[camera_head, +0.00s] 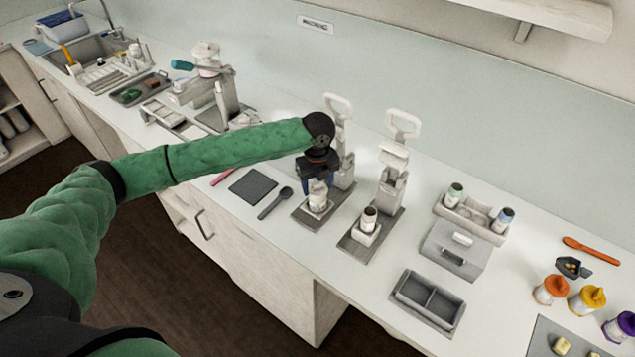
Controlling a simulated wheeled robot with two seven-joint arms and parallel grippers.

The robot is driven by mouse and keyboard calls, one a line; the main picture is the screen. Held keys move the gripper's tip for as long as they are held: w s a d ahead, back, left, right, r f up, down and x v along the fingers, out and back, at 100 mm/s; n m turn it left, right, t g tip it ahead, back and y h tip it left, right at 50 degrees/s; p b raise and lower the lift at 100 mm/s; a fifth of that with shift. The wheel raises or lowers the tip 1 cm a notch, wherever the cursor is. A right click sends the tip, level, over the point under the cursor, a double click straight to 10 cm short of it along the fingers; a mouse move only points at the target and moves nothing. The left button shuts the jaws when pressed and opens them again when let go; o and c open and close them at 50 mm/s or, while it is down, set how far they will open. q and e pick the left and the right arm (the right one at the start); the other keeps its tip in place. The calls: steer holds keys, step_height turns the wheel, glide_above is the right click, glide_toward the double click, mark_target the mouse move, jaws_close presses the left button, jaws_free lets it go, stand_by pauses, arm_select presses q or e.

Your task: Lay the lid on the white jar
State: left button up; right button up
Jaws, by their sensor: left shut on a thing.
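A white jar (318,201) stands upright on the grey base of the left one of two lever presses in the middle of the counter. My left arm reaches in from the left, and my left gripper (319,181) points down right over this jar. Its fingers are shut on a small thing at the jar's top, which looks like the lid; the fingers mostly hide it. I cannot tell whether the lid touches the jar's rim. My right gripper is not in view.
The right press (390,190) holds a dark-topped jar (369,217) close by. A grey pad (253,186) and dark spoon (275,203) lie left of the presses. A bottle rack (470,218), grey box (455,250) and divided tray (428,299) stand to the right.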

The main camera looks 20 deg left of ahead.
arm_select(q)
steer(key=o, duration=1.4)
steer(key=shift+o, duration=0.2)
steer(key=shift+r+p, duration=1.05)
steer(key=shift+r, duration=0.15)
steer(key=shift+r+p, duration=0.5)
steer(key=shift+r, duration=1.75)
